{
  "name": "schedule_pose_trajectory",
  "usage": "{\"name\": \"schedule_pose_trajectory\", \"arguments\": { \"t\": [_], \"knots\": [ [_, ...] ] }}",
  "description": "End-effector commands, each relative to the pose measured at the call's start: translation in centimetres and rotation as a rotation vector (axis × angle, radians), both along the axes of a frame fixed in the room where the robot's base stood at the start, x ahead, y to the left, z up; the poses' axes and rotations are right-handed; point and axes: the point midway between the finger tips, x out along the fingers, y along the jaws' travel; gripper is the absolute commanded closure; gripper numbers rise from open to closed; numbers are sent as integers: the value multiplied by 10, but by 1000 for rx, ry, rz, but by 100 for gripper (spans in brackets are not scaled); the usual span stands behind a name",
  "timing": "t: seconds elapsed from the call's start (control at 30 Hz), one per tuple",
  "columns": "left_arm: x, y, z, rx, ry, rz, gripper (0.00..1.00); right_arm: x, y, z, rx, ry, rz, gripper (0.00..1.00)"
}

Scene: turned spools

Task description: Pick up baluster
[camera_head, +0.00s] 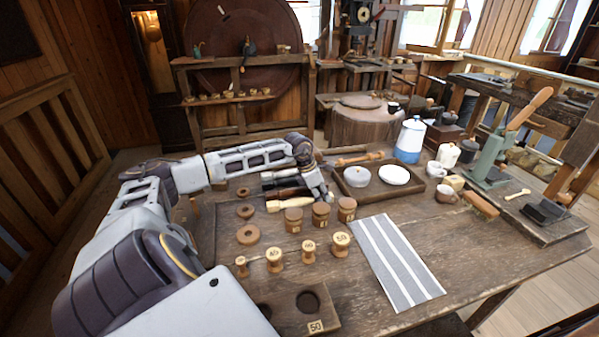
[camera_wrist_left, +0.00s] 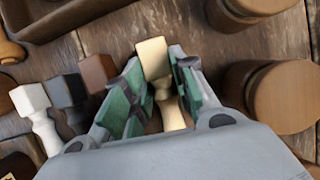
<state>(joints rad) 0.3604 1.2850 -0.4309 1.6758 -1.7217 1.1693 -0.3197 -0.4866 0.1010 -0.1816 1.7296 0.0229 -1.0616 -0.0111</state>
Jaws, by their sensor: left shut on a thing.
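My left gripper (camera_head: 319,192) is over the right end of a row of balusters lying on the table. In the left wrist view its fingers (camera_wrist_left: 150,95) are shut around a pale wooden baluster (camera_wrist_left: 153,56) with a square end block. The pale baluster's shaft (camera_head: 288,203) shows in the head view, nearest of the row. Beside it in the wrist view lie a brown baluster (camera_wrist_left: 97,70), a dark grey one (camera_wrist_left: 68,93) and a white one (camera_wrist_left: 38,112). Part of the held shaft is hidden by the fingers. My right gripper is out of view.
Round wooden jars (camera_head: 293,220) stand close to the gripper, also in the wrist view (camera_wrist_left: 285,97). Beyond it is a tray (camera_head: 373,190) with white dishes (camera_head: 394,175). Numbered spools (camera_head: 340,244) stand in front. A striped cloth (camera_head: 398,262) lies right.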

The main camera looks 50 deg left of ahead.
Motion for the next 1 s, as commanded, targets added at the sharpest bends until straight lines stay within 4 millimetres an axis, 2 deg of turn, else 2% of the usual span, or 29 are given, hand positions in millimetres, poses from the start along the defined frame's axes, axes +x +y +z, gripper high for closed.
{"name": "schedule_pose_trajectory", "arguments": {
  "t": [0.47,0.67,1.0],
  "knots": [
    [0,0,8,0,-1,0,99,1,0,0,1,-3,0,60],
    [1,0,29,0,-4,0,99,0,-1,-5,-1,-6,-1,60],
    [1,0,79,1,-3,0,99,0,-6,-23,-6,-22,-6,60]
  ]
}}
